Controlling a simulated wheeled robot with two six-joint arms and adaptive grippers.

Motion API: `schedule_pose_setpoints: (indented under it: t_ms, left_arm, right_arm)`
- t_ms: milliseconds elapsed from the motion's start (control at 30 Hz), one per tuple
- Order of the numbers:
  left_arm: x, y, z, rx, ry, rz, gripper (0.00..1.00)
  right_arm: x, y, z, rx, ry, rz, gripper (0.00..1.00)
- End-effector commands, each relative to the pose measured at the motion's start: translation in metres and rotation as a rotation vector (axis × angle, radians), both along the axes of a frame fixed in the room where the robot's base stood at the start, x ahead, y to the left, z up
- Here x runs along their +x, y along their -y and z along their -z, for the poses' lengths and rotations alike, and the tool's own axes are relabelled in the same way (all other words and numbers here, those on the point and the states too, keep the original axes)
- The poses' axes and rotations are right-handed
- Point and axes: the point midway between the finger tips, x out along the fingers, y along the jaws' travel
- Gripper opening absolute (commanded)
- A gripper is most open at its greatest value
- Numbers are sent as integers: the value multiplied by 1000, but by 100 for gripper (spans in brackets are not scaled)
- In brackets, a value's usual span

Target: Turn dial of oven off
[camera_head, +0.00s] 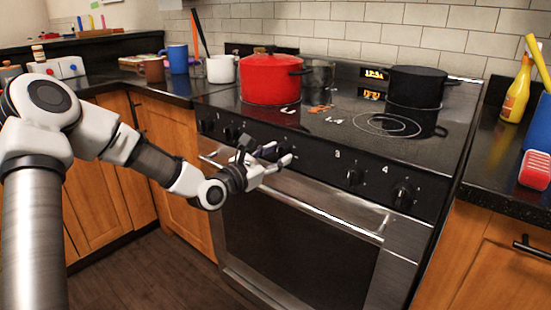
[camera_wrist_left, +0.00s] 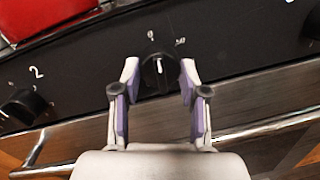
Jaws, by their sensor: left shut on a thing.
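The stove front carries a row of black dials. The oven dial (camera_wrist_left: 158,72), between dials 2 and 3, shows in the left wrist view with its white mark pointing nearly straight up, close to the "0" label. My left gripper (camera_head: 278,157) is at this dial on the stove front (camera_head: 320,160). In the left wrist view the left gripper (camera_wrist_left: 159,82) has one purple-padded finger on each side of the dial and is shut on it. In the head view the gripper mostly hides this dial. My right gripper is not in view.
Dial 2 (camera_wrist_left: 27,105) is left of the fingers. The oven door handle (camera_head: 320,205) runs just below. A red pot (camera_head: 268,80) and a black pot (camera_head: 415,85) stand on the cooktop. Mugs are at left; a yellow bottle (camera_head: 516,92) is at right.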

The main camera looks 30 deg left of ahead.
Motion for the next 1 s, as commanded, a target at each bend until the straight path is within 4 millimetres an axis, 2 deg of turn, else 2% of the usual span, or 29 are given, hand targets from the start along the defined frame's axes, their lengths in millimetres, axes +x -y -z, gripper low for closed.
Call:
schedule_pose_setpoints:
  t_ms: [300,767,800,867,1000]
  left_arm:
    - [0,0,-1,-116,-6,-1,8]
    - [0,-1,-1,-134,-8,-2,8]
    - [0,-1,-1,-134,-8,-2,46]
    - [0,0,-1,-133,-9,-2,68]
    - [0,0,0,-132,-9,-1,68]
  right_arm:
    - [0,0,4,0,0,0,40]
    - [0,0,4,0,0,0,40]
    - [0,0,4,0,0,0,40]
    - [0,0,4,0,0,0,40]
    - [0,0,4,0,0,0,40]
